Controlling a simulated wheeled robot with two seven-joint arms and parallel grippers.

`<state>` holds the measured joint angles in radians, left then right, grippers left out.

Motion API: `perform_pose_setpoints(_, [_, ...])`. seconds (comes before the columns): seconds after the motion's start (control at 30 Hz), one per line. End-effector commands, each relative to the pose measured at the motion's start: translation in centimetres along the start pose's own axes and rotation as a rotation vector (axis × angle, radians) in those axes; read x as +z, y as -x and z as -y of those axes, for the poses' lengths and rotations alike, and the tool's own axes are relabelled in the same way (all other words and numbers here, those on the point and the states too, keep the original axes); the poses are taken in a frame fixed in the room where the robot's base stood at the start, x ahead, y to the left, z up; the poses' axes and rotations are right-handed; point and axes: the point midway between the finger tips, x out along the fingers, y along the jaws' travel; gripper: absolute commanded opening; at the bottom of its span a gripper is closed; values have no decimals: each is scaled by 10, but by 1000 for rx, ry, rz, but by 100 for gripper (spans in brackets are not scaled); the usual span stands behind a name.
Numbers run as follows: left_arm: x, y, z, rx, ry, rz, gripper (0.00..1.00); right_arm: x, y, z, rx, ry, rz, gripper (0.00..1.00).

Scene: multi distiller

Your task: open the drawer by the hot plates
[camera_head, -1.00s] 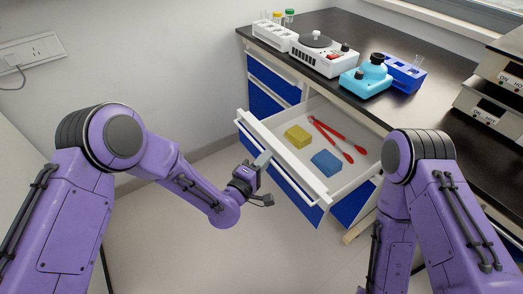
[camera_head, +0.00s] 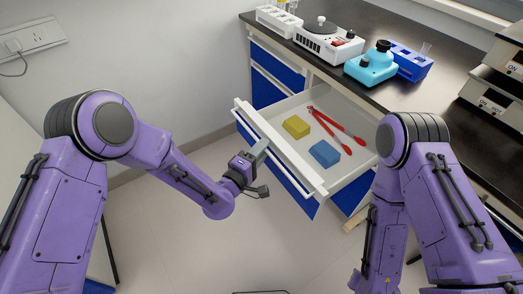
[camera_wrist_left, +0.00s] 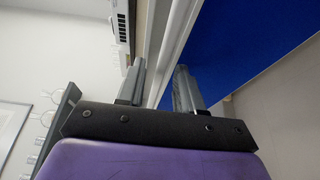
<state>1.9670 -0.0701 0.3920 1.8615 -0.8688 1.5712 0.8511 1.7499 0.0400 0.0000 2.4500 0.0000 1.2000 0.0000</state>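The drawer (camera_head: 316,186) under the black bench, near the hot plates (camera_head: 492,93), is pulled well out. It has a white rim and a blue front. A yellow block (camera_head: 296,127), a blue block (camera_head: 324,153) and red tongs (camera_head: 333,130) lie inside. My left gripper (camera_head: 260,150) is at the left part of the drawer's front edge. In the left wrist view, its fingers (camera_wrist_left: 158,88) sit on either side of the white front lip (camera_wrist_left: 172,45), with little gap left. The exact contact is partly hidden. My right gripper is out of view.
The bench top (camera_head: 383,25) carries a white device (camera_head: 328,42), a turquoise device (camera_head: 371,65), a blue rack (camera_head: 413,64) and a white tube rack (camera_head: 279,20). Other blue drawers (camera_head: 265,90) left of the open one are shut. The floor before the drawer is clear.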

Motion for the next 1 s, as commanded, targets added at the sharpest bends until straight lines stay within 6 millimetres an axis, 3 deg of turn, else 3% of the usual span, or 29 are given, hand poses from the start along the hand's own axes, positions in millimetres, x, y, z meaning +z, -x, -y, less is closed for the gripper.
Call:
perform_pose_setpoints(0.17, [-1,11,0,-1,0,-1,36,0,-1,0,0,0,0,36])
perform_pose_setpoints(0.4, [0,66,2,-2,2,-1,36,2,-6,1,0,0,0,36])
perform_pose_setpoints(0.6, [0,99,1,-1,1,0,36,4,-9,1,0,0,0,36])
perform_pose_setpoints(1.0, [0,105,0,0,0,0,36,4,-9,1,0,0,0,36])
